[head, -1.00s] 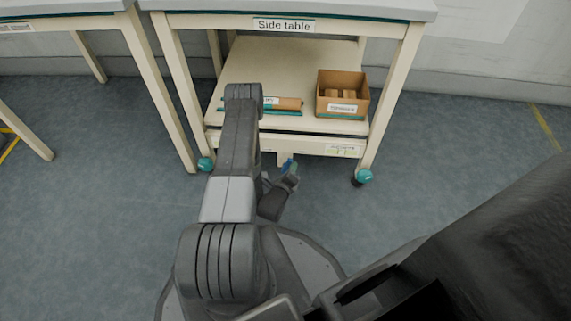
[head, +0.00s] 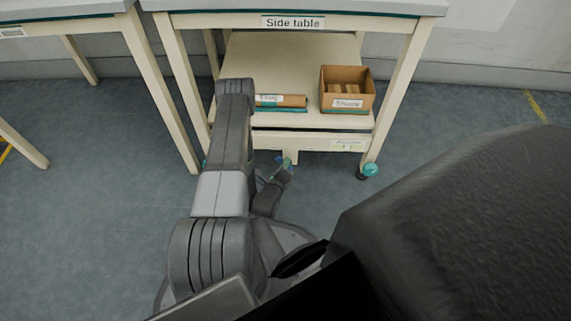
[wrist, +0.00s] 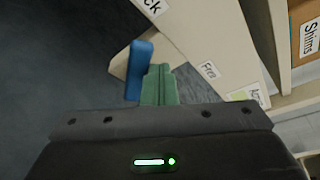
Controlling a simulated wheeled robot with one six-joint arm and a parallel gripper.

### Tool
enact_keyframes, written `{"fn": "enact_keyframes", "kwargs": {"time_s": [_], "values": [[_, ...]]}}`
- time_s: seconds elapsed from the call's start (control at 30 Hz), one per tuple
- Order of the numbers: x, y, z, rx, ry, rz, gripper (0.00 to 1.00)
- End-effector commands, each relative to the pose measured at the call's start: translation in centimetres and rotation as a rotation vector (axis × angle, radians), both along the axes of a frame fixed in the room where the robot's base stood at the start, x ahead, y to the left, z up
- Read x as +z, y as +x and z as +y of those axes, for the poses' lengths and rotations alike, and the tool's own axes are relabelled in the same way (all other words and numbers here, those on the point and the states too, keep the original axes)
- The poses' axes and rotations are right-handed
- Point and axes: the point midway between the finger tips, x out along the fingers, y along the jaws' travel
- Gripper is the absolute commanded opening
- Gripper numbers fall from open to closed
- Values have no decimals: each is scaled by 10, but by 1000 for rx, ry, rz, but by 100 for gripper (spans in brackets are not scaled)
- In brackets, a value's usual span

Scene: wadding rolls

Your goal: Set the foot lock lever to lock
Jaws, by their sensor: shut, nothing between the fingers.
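The blue foot lock lever (wrist: 138,70) stands out from the cream panel below the side table's lower shelf. In the wrist view it is just left of my gripper (wrist: 159,70), whose green fingers are shut and empty. The lever and fingers lie very close; I cannot tell if they touch. A label ending in "ck" (wrist: 152,6) is at the top and a "Free" label (wrist: 208,70) is to the right of the fingers. In the head view my gripper (head: 282,167) is low under the shelf front, and the lever is small and mostly hidden there.
The side table (head: 390,110) stands on teal casters (head: 368,170). Another table (head: 60,20) is at the left. Open floor (head: 100,220) lies at the left front.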

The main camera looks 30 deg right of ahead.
Motion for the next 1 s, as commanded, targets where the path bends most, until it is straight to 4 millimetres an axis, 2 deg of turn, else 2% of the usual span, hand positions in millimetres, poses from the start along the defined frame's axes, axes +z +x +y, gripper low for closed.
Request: {"fn": "enact_keyframes", "kwargs": {"time_s": [0.83,1.0], "values": [[-4,3,4,12,4,3,0],[2,11,-2,12,3,1,0]]}}
